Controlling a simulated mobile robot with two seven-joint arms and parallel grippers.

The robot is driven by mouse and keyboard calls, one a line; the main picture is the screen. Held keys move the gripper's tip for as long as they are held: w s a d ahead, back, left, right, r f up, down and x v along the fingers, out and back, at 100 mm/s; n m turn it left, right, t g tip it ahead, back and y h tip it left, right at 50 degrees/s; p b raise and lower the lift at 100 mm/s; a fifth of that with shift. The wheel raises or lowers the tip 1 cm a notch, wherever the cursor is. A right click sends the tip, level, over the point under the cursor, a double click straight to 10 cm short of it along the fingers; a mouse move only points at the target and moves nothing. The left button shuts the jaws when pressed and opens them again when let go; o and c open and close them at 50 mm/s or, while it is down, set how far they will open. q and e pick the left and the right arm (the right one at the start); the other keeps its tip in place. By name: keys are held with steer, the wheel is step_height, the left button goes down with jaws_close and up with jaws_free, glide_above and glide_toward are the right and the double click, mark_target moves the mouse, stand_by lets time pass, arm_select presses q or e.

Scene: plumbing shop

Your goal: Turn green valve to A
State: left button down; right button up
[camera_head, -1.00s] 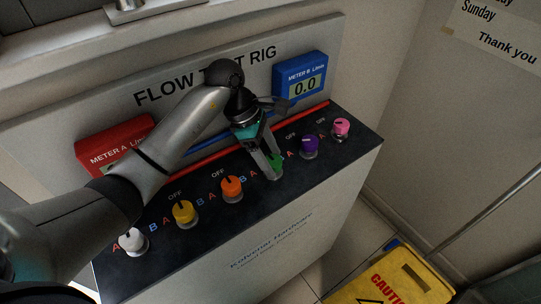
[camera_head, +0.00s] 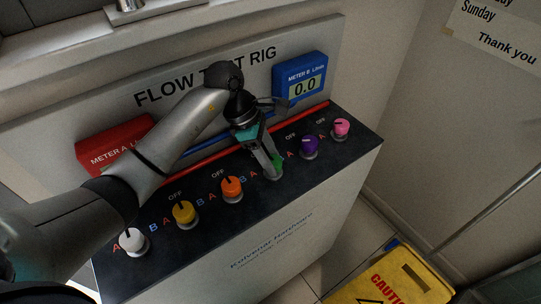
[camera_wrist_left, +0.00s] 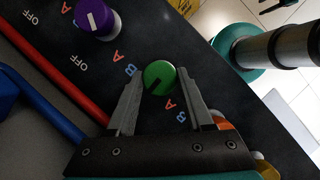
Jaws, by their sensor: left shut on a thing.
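The green valve (camera_head: 278,173) is a round knob on the sloping dark panel, between the orange and purple knobs. In the left wrist view the green valve (camera_wrist_left: 163,70) sits between my left gripper's fingers, one on each side. Its dark pointer mark faces lower left in that view, between a blue B (camera_wrist_left: 131,70) and a red A (camera_wrist_left: 170,104). My left gripper (camera_head: 273,168) is shut on the green valve; it also shows in the left wrist view (camera_wrist_left: 158,76). The gripper partly hides the knob in the head view. My right gripper is in neither view.
Purple (camera_head: 309,145) and pink (camera_head: 341,127) knobs stand to the right; orange (camera_head: 232,186), yellow (camera_head: 184,211) and white (camera_head: 131,240) knobs stand to the left. Blue meter B (camera_head: 300,77) reads 0.0. Red meter A (camera_head: 115,143) is partly behind my arm. A yellow caution sign (camera_head: 395,281) is at lower right.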

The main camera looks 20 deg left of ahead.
arm_select(q)
steer(key=n+t+p, duration=0.1)
steer(key=n, duration=0.2)
steer(key=n+t+y+p, duration=0.1)
steer(key=n, duration=0.2)
steer(key=shift+s+d+r, duration=0.1)
steer(key=shift+s, duration=0.1)
steer(key=shift+d+n+t+y+p, duration=0.1)
steer(key=shift+n+t+y+p, duration=0.25)
steer(key=shift+n, duration=1)
steer(key=shift+n+t+y+p, duration=0.3)
steer(key=shift+n+y, duration=0.15)
steer(key=shift+n, duration=0.9)
steer(key=shift+c, duration=1.4)
jaws_free()
steer(key=p+v, duration=0.1)
steer(key=v, duration=1.4)
steer(key=shift+s, duration=0.15)
